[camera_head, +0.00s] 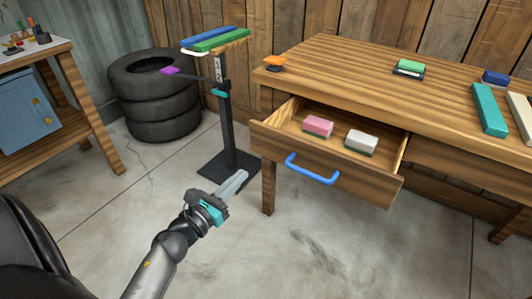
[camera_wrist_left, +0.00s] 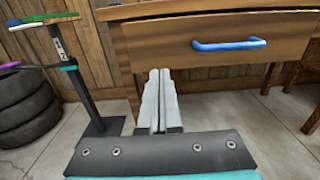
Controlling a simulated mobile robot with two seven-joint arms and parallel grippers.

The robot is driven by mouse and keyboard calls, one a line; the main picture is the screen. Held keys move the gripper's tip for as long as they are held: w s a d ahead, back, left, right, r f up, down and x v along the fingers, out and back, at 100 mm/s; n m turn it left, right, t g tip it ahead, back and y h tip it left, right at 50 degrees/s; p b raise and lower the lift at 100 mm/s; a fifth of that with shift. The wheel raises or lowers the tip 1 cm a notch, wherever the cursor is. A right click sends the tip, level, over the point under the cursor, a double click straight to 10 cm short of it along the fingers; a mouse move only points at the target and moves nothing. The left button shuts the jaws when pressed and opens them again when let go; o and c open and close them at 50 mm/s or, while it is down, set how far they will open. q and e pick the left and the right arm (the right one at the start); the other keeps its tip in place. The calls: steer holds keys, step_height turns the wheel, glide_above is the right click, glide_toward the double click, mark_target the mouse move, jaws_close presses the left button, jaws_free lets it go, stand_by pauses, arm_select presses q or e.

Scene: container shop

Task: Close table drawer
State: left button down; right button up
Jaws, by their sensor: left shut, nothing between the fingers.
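The wooden table drawer (camera_head: 325,178) is pulled out of the table (camera_head: 350,67), with a blue handle (camera_head: 312,171) on its front. The drawer front (camera_wrist_left: 165,45) and the handle (camera_wrist_left: 228,45) also show in the left wrist view. My left gripper (camera_head: 238,179) is shut and empty. It is in front of the drawer, to the left of the handle and apart from it. In the left wrist view its fingers (camera_wrist_left: 160,100) point toward the drawer's lower left part. My right gripper is not in view.
A black stand (camera_head: 229,125) with a coloured top is left of the table. Stacked tires (camera_head: 160,95) and a side table with a blue cabinet (camera_head: 27,107) are farther left. Several items lie on the tabletop, including a teal block (camera_head: 489,110). The floor before the drawer is clear.

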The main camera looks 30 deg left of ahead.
arm_select(q)
glide_toward(270, 147)
steer(key=w+b, duration=0.1)
steer(key=w, duration=0.4)
steer(key=shift+w+d, duration=0.15)
steer(key=shift+w, duration=0.75)
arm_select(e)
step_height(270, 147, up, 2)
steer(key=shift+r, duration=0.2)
arm_select(q)
steer(key=shift+w+r, duration=0.1)
steer(key=shift+w, duration=0.05)
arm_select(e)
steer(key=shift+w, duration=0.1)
